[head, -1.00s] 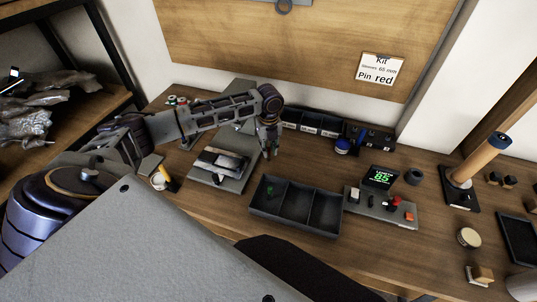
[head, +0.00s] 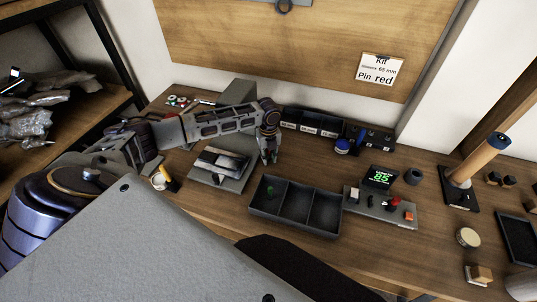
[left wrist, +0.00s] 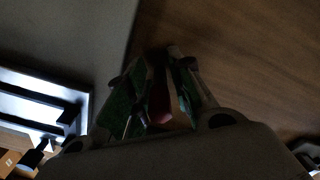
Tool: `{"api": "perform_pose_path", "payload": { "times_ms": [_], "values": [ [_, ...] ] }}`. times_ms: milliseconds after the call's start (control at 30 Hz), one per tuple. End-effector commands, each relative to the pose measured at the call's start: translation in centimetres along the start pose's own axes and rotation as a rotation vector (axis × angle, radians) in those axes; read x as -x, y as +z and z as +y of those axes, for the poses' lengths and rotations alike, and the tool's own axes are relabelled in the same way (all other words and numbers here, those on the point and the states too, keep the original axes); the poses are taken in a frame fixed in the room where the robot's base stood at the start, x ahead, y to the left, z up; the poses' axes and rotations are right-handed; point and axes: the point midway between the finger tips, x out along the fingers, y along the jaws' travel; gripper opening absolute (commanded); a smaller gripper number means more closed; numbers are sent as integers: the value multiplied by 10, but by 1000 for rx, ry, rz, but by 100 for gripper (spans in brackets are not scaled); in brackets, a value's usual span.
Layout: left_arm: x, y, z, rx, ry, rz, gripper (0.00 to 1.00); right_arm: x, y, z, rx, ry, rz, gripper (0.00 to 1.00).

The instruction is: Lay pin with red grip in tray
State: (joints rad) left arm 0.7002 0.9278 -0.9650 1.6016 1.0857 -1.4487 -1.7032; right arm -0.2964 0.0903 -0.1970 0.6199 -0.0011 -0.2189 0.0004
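The grey tray (head: 318,234) has three compartments and sits in the middle of the table. A small green item (head: 270,190) lies in its left compartment. My left gripper (head: 269,157) is behind the tray's left end, pointing down near the grey fixture. The left wrist view shows its two green-padded fingers (left wrist: 160,70) with a gap at the tips. A dark reddish thing (left wrist: 160,104) shows between them, probably the pin's red grip. It is too dark to tell whether the fingers press on it. My right gripper is not in view.
Right of the tray stands a grey gauge block (head: 375,207) with a display (head: 381,178) reading 85. Labelled bins (head: 310,124) stand at the back. A grey fixture (head: 222,160) is left of the gripper. A card (head: 380,69) on the board says "Pin red".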

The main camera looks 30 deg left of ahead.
Motion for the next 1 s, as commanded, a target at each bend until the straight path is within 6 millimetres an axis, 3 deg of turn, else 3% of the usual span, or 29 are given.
{"api": "perform_pose_path", "payload": {
  "times_ms": [200, 400, 767, 1000],
  "values": [
    [0, 0, 0, 0, 0, 0, 23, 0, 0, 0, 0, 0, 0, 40],
    [0, 0, 0, 0, 0, 0, 0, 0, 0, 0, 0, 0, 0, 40],
    [1, 0, 0, 1, 0, 0, 0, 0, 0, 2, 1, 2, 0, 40],
    [15, 1, 0, 1, -2, -1, 0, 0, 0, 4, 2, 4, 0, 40]
  ]
}}
